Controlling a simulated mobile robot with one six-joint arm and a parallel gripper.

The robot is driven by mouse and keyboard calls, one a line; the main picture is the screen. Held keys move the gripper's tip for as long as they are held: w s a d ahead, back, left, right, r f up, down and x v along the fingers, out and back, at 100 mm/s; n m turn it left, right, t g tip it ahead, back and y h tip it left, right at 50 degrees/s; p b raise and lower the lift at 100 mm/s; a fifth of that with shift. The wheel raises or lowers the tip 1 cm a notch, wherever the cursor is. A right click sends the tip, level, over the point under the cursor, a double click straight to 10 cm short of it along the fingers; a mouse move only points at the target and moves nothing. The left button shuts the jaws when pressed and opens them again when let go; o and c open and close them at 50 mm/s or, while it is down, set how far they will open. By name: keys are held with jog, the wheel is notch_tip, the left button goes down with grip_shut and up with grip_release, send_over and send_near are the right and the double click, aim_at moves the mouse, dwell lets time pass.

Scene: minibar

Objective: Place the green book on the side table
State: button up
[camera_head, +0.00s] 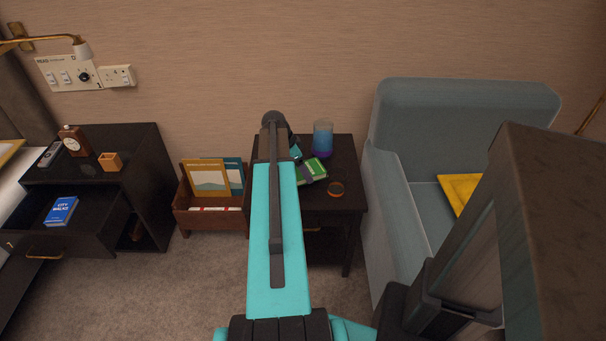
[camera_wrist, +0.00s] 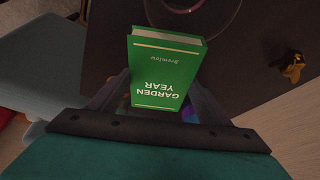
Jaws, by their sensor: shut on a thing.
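The green book (camera_head: 315,166) is held over the side table (camera_head: 347,160), near its left part. My gripper (camera_head: 304,171) is shut on it. In the wrist view the green book (camera_wrist: 165,65) shows its cover, reading "Garden Year", with my gripper (camera_wrist: 158,98) on either side of it. The dark side table (camera_wrist: 240,60) lies beyond the book there. I cannot tell whether the book touches the tabletop. My arm hides the table's left front.
A blue-purple tumbler (camera_head: 322,139) stands behind the book on the side table. A blue armchair (camera_head: 455,115) is close on the right. A magazine rack (camera_head: 210,212) stands left of the table.

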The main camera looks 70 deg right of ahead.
jog(key=shift+f, duration=1.85)
jog(key=shift+f, duration=0.1)
jog(key=o, duration=1.2)
jog(key=shift+v, duration=6.1)
jog(key=shift+s, duration=0.1)
